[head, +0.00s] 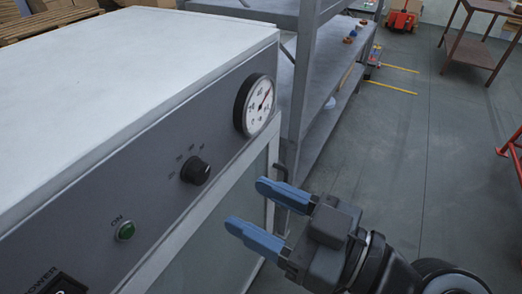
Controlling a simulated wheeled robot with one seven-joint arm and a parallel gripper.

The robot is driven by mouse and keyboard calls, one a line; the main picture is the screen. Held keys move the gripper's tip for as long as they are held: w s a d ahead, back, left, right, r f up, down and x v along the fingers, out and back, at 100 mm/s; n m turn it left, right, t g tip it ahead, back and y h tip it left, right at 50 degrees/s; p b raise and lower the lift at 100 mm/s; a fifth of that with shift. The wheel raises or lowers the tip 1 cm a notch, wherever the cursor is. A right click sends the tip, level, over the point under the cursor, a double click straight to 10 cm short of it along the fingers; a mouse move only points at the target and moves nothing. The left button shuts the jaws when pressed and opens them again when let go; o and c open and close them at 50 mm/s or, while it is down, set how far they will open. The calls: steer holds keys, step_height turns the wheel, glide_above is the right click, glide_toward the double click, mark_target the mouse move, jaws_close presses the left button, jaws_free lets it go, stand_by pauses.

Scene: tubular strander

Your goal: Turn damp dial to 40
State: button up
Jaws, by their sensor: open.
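A black round dial knob (195,170) sits on the grey front panel (150,185) of a white-topped cabinet. Small marks surround it, too small to read. My gripper (250,210) has two blue fingers, open and empty. It is to the right of and below the knob in the picture, apart from it. No label reading "damp" can be made out.
A green button (125,231) marked ON and a black power switch (62,285) are lower left on the panel. A grey metal shelf (315,85) stands behind. The floor (400,170) at right is mostly clear.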

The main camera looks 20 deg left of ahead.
mark_target(204, 177)
steer(key=shift+w+a+r+p, duration=0.15)
steer(key=shift+a+p, duration=0.15)
steer(key=shift+a, duration=1)
steer(key=shift+w+a+r+p, duration=0.1)
steer(key=shift+w+a+p, duration=0.15)
steer(key=shift+a, duration=1.05)
steer(key=shift+w+a+r+p, duration=0.1)
steer(key=shift+a+p, duration=0.2)
steer(key=shift+a, duration=1)
steer(key=c, duration=1)
steer(key=shift+n, duration=0.3)
steer(key=shift+c, duration=0.2)
